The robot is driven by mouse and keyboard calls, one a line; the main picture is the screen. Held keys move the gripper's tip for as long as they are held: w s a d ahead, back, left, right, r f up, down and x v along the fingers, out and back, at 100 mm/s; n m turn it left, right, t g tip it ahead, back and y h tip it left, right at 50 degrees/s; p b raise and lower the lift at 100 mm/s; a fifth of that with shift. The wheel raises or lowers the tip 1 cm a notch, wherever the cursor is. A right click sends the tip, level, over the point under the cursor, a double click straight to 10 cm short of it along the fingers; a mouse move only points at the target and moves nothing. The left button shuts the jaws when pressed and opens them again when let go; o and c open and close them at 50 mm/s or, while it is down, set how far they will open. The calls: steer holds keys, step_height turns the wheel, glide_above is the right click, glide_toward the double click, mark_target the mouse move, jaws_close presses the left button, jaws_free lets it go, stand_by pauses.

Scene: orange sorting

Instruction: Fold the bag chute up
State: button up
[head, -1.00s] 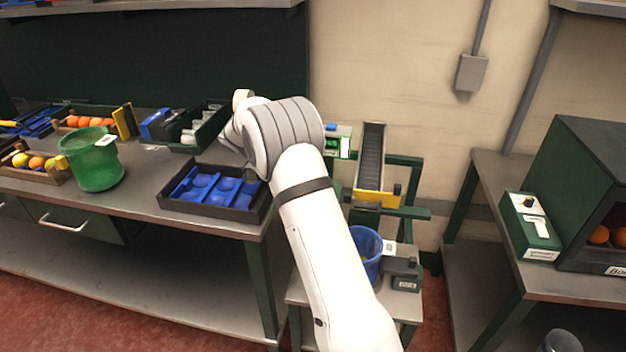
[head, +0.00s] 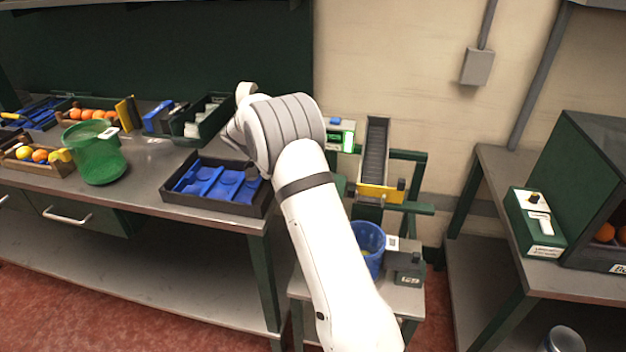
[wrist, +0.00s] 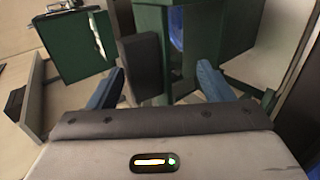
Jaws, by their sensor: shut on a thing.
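In the wrist view the two blue fingers of my gripper (wrist: 160,68) stand wide apart, with a dark grey block (wrist: 140,65) and a green frame part (wrist: 180,60) between them. The block is close to the left finger; the exact contact is not clear. I cannot tell for sure which part is the bag chute. In the head view a grey ramp (head: 376,150) with a yellow bar (head: 380,191) at its lower end slopes down over a green stand. My white arm hides my gripper there.
A blue bucket (head: 368,235) stands under the ramp beside a small grey device (head: 404,262). On the left bench (head: 125,198) are a blue-lined tray (head: 255,208), a green bucket (head: 93,150) and fruit crates. A green cabinet (head: 590,180) stands on the right bench.

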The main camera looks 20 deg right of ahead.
steer(key=v, duration=0.7)
steer(key=shift+a, duration=0.2)
steer(key=shift+w+r, duration=0.1)
steer(key=shift+r, duration=0.1)
